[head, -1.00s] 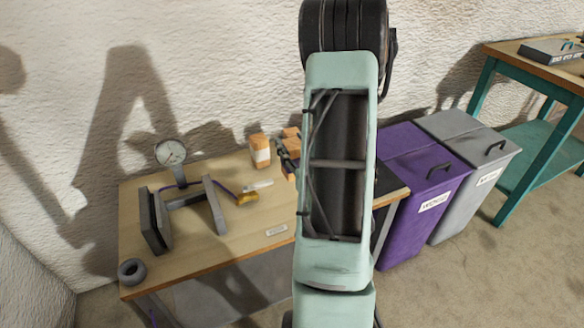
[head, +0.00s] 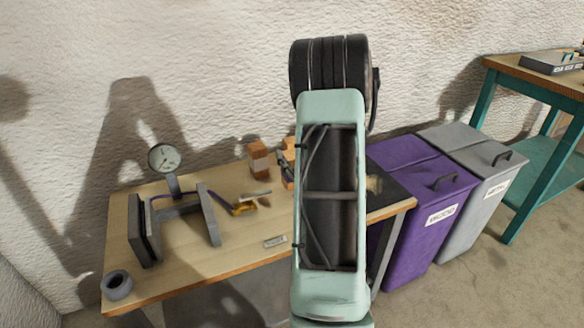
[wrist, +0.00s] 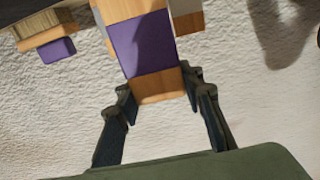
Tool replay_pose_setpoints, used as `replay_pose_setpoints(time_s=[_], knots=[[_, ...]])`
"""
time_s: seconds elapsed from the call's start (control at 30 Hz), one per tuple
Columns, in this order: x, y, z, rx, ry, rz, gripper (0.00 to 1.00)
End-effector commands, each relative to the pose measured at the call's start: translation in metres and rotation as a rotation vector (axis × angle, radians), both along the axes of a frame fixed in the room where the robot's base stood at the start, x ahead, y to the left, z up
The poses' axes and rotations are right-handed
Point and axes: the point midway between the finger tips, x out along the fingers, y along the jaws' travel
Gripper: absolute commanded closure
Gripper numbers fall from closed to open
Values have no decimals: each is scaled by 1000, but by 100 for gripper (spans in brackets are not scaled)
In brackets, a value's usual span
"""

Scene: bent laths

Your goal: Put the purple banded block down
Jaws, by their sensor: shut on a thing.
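The purple banded block (wrist: 142,45) is wood with a purple band, and it shows in the wrist view between the fingers of my gripper (wrist: 158,88). The gripper is shut on its near wooden end. In the head view my own arm hides the gripper and the held block, so I cannot tell there whether the block touches anything.
The head view shows the wooden table (head: 180,275), a dial gauge (head: 164,158), a tape roll (head: 117,285) and a purple bin (head: 425,190).

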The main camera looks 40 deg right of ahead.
Motion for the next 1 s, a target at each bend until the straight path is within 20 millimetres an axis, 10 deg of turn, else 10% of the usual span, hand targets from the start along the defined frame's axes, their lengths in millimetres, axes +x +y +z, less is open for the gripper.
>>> replay_pose_setpoints(time_s=[0.53, 0.57, 0.7, 1.0], knots=[[-1, 1, -32, -1, 0, 0, 94], [-1, 1, -33, 0, 1, 0, 64], [-1, 1, -31, 0, 1, 0, 48], [-1, 1, -31, 0, 1, 1, 47]])
